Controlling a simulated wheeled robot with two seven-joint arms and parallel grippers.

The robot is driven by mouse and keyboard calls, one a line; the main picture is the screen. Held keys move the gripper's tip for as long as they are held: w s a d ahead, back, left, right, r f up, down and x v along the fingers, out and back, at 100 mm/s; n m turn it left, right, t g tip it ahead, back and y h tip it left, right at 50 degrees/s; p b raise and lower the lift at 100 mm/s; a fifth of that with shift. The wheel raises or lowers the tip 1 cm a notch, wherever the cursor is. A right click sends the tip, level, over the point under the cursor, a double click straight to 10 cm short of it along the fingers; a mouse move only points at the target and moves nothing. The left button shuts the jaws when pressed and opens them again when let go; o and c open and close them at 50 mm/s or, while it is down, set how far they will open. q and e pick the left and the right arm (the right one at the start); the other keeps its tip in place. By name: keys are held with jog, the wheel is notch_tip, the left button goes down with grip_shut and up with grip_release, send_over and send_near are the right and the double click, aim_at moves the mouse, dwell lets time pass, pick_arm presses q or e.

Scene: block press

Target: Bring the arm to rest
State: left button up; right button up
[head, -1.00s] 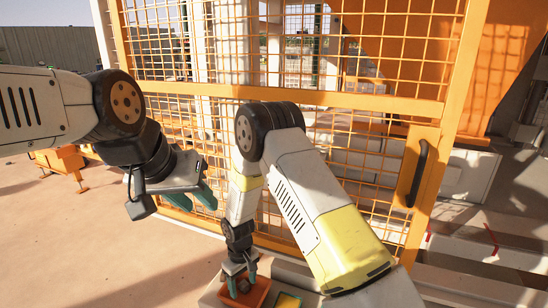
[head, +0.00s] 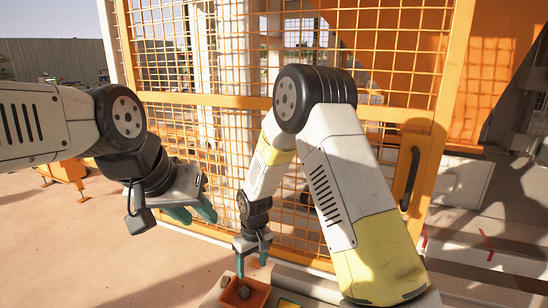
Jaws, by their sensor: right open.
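My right gripper (head: 252,265) points down just above an orange tray (head: 262,299) at the bottom of the head view. Its two teal fingers are apart with nothing between them. A brownish lump (head: 243,292) lies in the tray below the fingers, and a smaller piece (head: 225,282) shows at the tray's left side. My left gripper (head: 193,211) hangs at the left, in front of the mesh. Its teal fingers are apart, with nothing seen between them.
An orange mesh fence (head: 415,70) with a dark door handle (head: 411,178) stands close behind both arms. A yellow-edged item (head: 289,303) lies right of the tray, cut by the frame edge.

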jog(key=s+d+r+m+t, duration=0.1)
jog(key=d+r, duration=0.3)
jog(key=r, duration=0.3)
jog(key=s+d+r+m+t+y, duration=0.15)
jog(key=d+r, duration=0.25)
jog(key=r, duration=0.4)
jog(key=s+d+r+m, duration=0.1)
jog(key=s+d+r, duration=0.1)
jog(key=d+r, duration=0.35)
jog(key=s+d+r+m+t, duration=0.1)
jog(key=s+d+r, duration=0.2)
jog(key=s+r, duration=0.3)
jog(key=s+d+r+m+t, duration=0.2)
jog(key=s+d+r, duration=0.2)
jog(key=s, duration=0.5)
notch_tip(320, 180, up, 2)
jog(key=shift+s+d, duration=0.2)
